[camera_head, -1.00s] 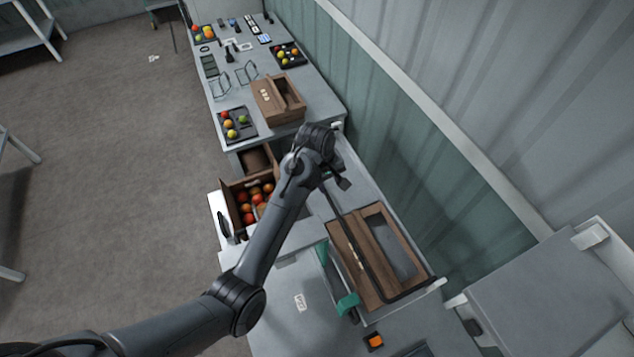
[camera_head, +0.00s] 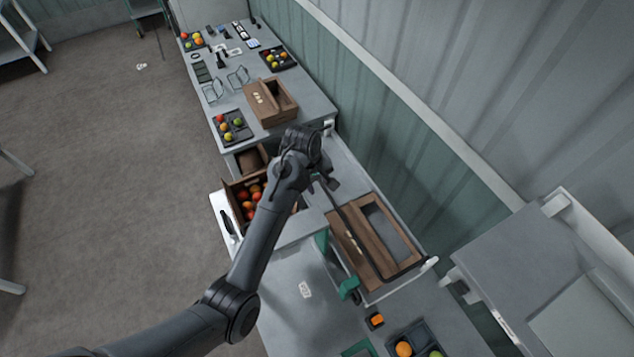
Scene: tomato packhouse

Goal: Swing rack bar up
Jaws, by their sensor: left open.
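The rack bar (camera_head: 357,239) is a thin dark bar bent in a U. It runs along the wooden crate (camera_head: 352,256) and turns across its near end, low over the crate. My left gripper (camera_head: 325,184) is open at the far end of the bar, close beside it. I cannot tell whether the fingers touch the bar, as the wrist partly hides them. My right gripper is out of view.
A green clamp-like part (camera_head: 348,288) stands left of the wooden crate, and a pale rail (camera_head: 403,281) crosses its near end. A box of tomatoes (camera_head: 228,187) lies left of my arm. The corrugated wall (camera_head: 420,190) bounds the right side.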

